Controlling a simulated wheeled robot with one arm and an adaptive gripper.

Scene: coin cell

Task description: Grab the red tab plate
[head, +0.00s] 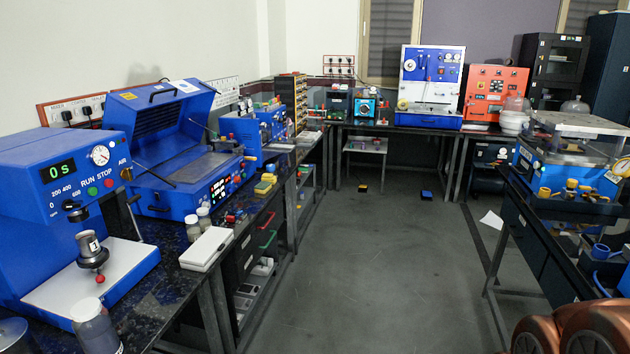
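I cannot make out a red tab plate for certain. Some small red items (232,217) lie on the dark left bench, too small to identify. My gripper is not in view.
The left bench (170,262) carries a blue machine (85,160) reading "0 s", an open blue coater (165,120), a white box (206,248) and jars. More machines stand on the back bench. A right bench (540,225) holds equipment. The grey floor (375,270) between is largely clear.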

